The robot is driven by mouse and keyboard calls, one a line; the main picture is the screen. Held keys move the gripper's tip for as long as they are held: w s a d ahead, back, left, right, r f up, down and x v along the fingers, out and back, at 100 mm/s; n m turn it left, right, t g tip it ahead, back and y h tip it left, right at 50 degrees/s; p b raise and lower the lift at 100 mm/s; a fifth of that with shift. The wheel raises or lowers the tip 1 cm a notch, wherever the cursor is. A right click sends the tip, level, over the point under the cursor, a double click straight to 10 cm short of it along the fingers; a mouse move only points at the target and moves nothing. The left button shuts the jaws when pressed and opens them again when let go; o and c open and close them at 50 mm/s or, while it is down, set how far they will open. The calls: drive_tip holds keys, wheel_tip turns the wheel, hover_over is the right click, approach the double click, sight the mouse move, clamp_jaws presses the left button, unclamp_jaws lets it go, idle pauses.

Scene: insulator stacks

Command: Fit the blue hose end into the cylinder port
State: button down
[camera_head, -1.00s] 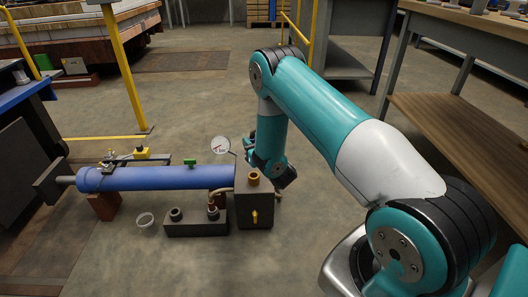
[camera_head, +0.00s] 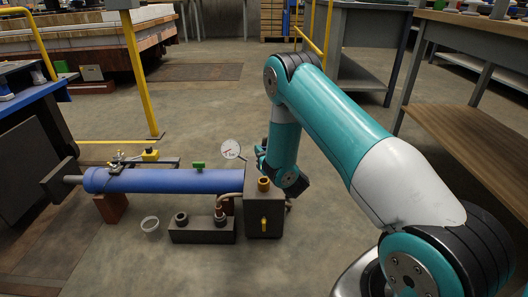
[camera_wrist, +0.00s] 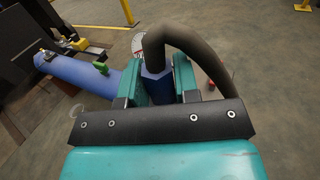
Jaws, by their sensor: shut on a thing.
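My gripper (camera_wrist: 158,82) is shut on the blue hose end (camera_wrist: 157,88), a blue fitting on a thick dark hose (camera_wrist: 190,40) that arches up and over to the right. The blue cylinder (camera_head: 150,181) lies horizontally at left in the head view; it also shows at upper left in the wrist view (camera_wrist: 72,72). In the head view my gripper (camera_head: 262,158) is beyond the cylinder's right end, behind a dark block, and its fingers are partly hidden. I cannot make out the cylinder port, nor whether the hose end touches the cylinder.
The dark block (camera_head: 263,216) with brass fittings stands at the cylinder's right end. A low block (camera_head: 202,236) with round sockets and a small white ring (camera_head: 150,224) are in front. A round gauge (camera_head: 230,149) rises behind. A yellow post (camera_head: 141,75) stands at left.

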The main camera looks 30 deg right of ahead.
drive_tip(key=shift+f+b, duration=2.2)
drive_tip(key=shift+f, duration=0.15)
drive_tip(key=shift+b, duration=0.9)
drive_tip(key=shift+f+b, duration=2.15)
drive_tip(key=shift+b, duration=0.4)
drive_tip(key=c, duration=0.8)
unclamp_jaws()
